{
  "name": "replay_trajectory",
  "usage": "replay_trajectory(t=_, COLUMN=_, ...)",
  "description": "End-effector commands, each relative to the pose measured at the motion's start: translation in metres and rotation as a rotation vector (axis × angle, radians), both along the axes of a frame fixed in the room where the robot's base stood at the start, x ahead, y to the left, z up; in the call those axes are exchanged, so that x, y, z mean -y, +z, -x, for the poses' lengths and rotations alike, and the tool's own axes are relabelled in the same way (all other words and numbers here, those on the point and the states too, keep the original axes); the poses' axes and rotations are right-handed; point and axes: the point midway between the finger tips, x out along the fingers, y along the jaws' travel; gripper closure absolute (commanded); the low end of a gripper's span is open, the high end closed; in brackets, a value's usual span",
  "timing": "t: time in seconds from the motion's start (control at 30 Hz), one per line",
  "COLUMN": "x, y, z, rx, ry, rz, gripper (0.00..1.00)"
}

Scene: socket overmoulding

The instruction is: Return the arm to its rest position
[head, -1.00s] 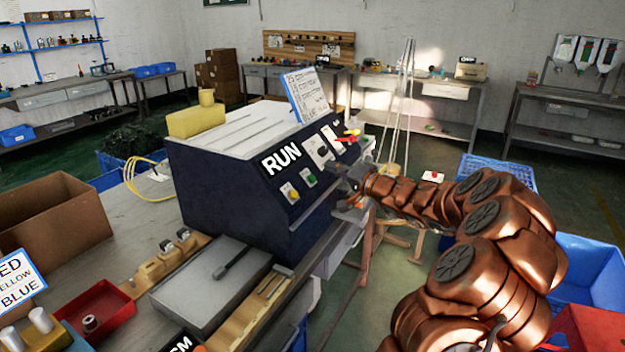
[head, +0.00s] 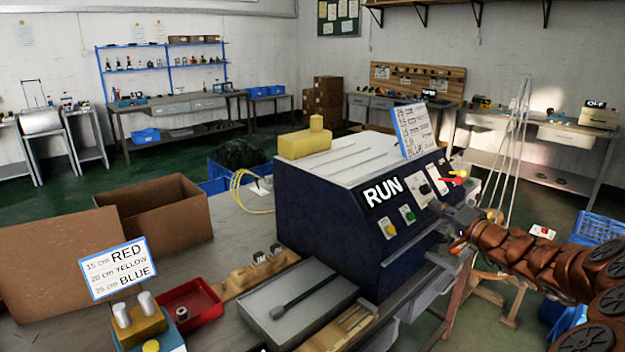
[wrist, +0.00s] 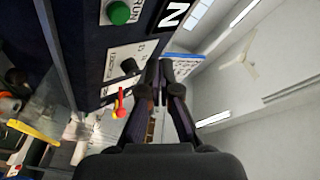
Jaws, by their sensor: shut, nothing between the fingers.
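My copper-coloured arm reaches in from the right in the head view. My gripper (head: 458,238) is at its end, in front of the right part of the dark blue RUN machine (head: 345,245). In the wrist view my gripper (wrist: 160,72) has its two dark fingers together, with nothing between them. The machine's panel shows close by on the left in the wrist view, with a green button (wrist: 119,12), a black knob (wrist: 129,66) and a red and yellow lever (wrist: 120,103). Whether a fingertip touches the panel cannot be told.
The workbench (head: 240,225) holds a cardboard box (head: 150,215), a red tray (head: 200,318), a grey plate with a dark rod (head: 285,320) and a colour-length sign (head: 118,268). Blue crates (head: 598,228) stand at the right. Thin pale poles (head: 515,150) rise behind my gripper.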

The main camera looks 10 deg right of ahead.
Motion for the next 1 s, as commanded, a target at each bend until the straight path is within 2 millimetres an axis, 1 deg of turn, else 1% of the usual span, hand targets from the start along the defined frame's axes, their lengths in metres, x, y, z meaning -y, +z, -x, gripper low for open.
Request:
replay_trajectory(t=0.07, x=-0.01, y=0.004, z=-0.001, rx=-0.002, ry=0.022, rz=0.004, gripper=1.0)
replay_trajectory(t=0.17, x=-0.042, y=0.013, z=-0.001, rx=-0.011, ry=0.089, rz=0.012, gripper=1.0)
replay_trajectory(t=0.27, x=-0.095, y=0.027, z=0.002, rx=-0.032, ry=0.201, rz=0.028, gripper=1.0)
replay_trajectory(t=0.3, x=-0.12, y=0.032, z=0.007, rx=-0.045, ry=0.252, rz=0.036, gripper=1.0)
replay_trajectory(t=0.33, x=-0.138, y=0.035, z=0.01, rx=-0.056, ry=0.292, rz=0.041, gripper=1.0)
replay_trajectory(t=0.37, x=-0.157, y=0.037, z=0.014, rx=-0.069, ry=0.332, rz=0.049, gripper=1.0)
replay_trajectory(t=0.4, x=-0.18, y=0.04, z=0.021, rx=-0.087, ry=0.384, rz=0.061, gripper=1.0)
replay_trajectory(t=0.47, x=-0.215, y=0.045, z=0.034, rx=-0.115, ry=0.462, rz=0.08, gripper=1.0)
replay_trajectory(t=0.5, x=-0.237, y=0.046, z=0.044, rx=-0.141, ry=0.514, rz=0.095, gripper=1.0)
replay_trajectory(t=0.57, x=-0.271, y=0.045, z=0.061, rx=-0.183, ry=0.59, rz=0.117, gripper=1.0)
replay_trajectory(t=0.6, x=-0.291, y=0.044, z=0.075, rx=-0.213, ry=0.64, rz=0.135, gripper=1.0)
replay_trajectory(t=0.67, x=-0.321, y=0.04, z=0.097, rx=-0.268, ry=0.713, rz=0.167, gripper=1.0)
replay_trajectory(t=0.7, x=-0.338, y=0.038, z=0.113, rx=-0.304, ry=0.759, rz=0.192, gripper=1.0)
replay_trajectory(t=0.77, x=-0.362, y=0.032, z=0.139, rx=-0.366, ry=0.824, rz=0.229, gripper=1.0)
replay_trajectory(t=0.8, x=-0.375, y=0.027, z=0.156, rx=-0.41, ry=0.866, rz=0.255, gripper=1.0)
replay_trajectory(t=0.83, x=-0.384, y=0.023, z=0.17, rx=-0.444, ry=0.892, rz=0.275, gripper=1.0)
replay_trajectory(t=0.9, x=-0.399, y=0.013, z=0.201, rx=-0.526, ry=0.944, rz=0.33, gripper=1.0)
replay_trajectory(t=0.97, x=-0.408, y=0.004, z=0.227, rx=-0.597, ry=0.979, rz=0.376, gripper=1.0)
replay_trajectory(t=1.0, x=-0.411, y=-0.002, z=0.245, rx=-0.646, ry=0.998, rz=0.413, gripper=1.0)
